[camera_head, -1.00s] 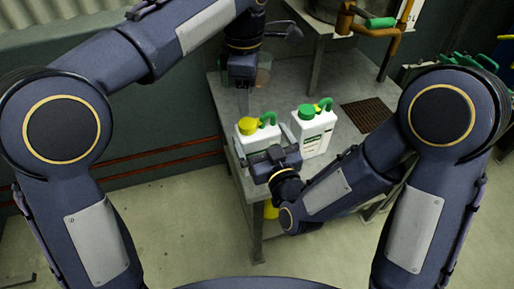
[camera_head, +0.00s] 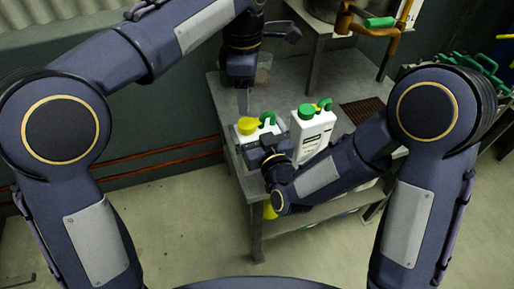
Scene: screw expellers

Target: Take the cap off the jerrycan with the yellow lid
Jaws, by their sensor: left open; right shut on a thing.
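The jerrycan with the yellow lid (camera_head: 243,138) is white and stands upright near the left front edge of the table. Its yellow cap (camera_head: 247,126) is on top, beside a green handle (camera_head: 267,118). My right gripper (camera_head: 262,140) is shut on the body of this jerrycan from the front and hides much of it. My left gripper (camera_head: 243,100) is open and points down above and just behind the yellow cap; its fingers show only in part. A second white jerrycan with a green cap (camera_head: 312,128) stands upright to the right, apart from it.
The grey metal table (camera_head: 285,82) has free room behind the jerrycans. A clear container (camera_head: 264,70) stands behind my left gripper. A dark grate (camera_head: 362,110) lies at the right. Orange pipes with a green handle (camera_head: 380,22) stand at the back right.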

